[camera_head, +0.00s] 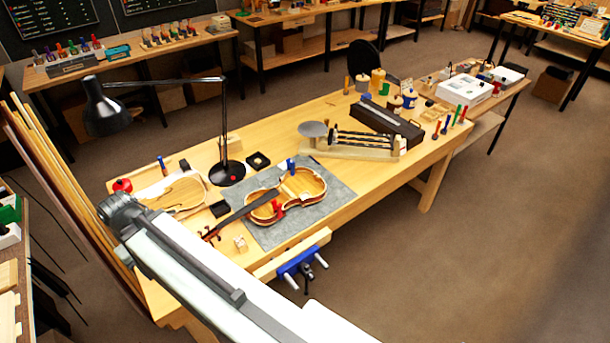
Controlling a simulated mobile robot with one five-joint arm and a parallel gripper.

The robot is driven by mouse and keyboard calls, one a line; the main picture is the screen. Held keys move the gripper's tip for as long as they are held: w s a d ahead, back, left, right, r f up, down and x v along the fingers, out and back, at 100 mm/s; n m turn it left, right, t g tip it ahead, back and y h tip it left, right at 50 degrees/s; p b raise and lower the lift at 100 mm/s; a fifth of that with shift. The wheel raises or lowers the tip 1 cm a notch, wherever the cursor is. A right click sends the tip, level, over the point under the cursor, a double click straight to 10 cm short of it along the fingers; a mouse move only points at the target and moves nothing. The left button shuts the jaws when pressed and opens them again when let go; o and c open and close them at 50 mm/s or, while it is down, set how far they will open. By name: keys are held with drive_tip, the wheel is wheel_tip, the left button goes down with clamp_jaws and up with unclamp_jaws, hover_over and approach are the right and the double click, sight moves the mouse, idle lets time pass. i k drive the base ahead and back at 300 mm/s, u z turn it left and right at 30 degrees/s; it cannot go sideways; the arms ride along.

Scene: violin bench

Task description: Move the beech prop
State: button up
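A small pale wooden block (240,243) stands at the front left edge of the grey mat, beside the violin's neck; it looks like the beech prop, though it is too small to be sure. The open violin body (288,196) lies on the grey mat (325,203), with its dark neck pointing to the lower left. A blue and a red clamp or tool show on the violin. My white arm crosses the lower left, with a dark joint at its far end, left of the block and apart from it. No gripper fingers show.
A black desk lamp (227,172) stands behind the mat. A pale violin plate (180,193) lies to the left. A blue vise (300,262) juts from the bench's front edge. The right floor is clear.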

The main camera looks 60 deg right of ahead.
sight(240, 243)
drive_tip(key=z, duration=1.5)
drive_tip(key=i, duration=0.45)
drive_tip(key=z, duration=0.1)
